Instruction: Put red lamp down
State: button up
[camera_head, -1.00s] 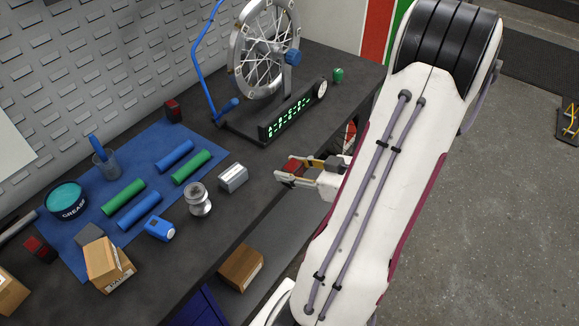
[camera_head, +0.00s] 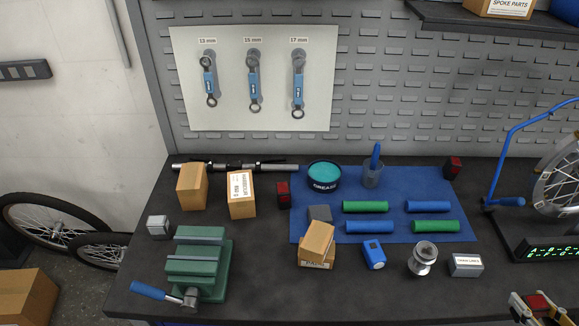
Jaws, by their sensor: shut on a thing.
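My gripper (camera_head: 530,309) is at the lower right corner, partly cut off by the frame edge. It is shut on a red lamp (camera_head: 538,303), of which a small red face shows between the fingers. A second red lamp (camera_head: 453,167) with a dark body stands at the back right, at the blue mat's edge. A third red lamp (camera_head: 283,195) stands left of the mat (camera_head: 399,249), below the grease tub (camera_head: 324,176).
A green vise (camera_head: 197,265) stands at the bench's front left. Cardboard boxes (camera_head: 192,187), blue and green grips (camera_head: 365,206), a silver hub (camera_head: 422,260) and a chain links box (camera_head: 466,265) crowd the bench. A wheel stand (camera_head: 520,235) is at right. Bare bench (camera_head: 260,285) lies right of the vise.

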aim_at(537, 301)
notch_tip(537, 301, up, 20)
jog(key=w+a+n+y, duration=0.1)
jog(key=w+a+y, duration=0.15)
jog(key=w, duration=0.85)
jog(key=w+a+n+y, duration=0.15)
jog(key=w+a, duration=0.25)
jog(key=w, duration=0.8)
jog(key=w+a+n+g+y, duration=0.1)
jog(key=w+a+n+y, duration=0.15)
jog(key=w+a, duration=1.5)
jog(key=w+a+n+g+y, duration=0.1)
jog(key=w+a, duration=0.1)
jog(key=a, duration=1.2)
jog(key=w+a+n+g, duration=0.1)
jog(key=w+a, duration=0.1)
jog(key=a, duration=1.2)
jog(key=s+a+n+g+y, duration=0.1)
jog(key=s+a, duration=0.2)
jog(key=a, duration=1)
jog(key=s+a+n+y, duration=0.1)
jog(key=s+a, duration=0.3)
jog(key=a, duration=0.8)
jog(key=shift+w+f, duration=0.15)
jog(key=shift+f, duration=1.2)
jog(key=shift+w+f, duration=0.1)
jog(key=shift+f, duration=1.25)
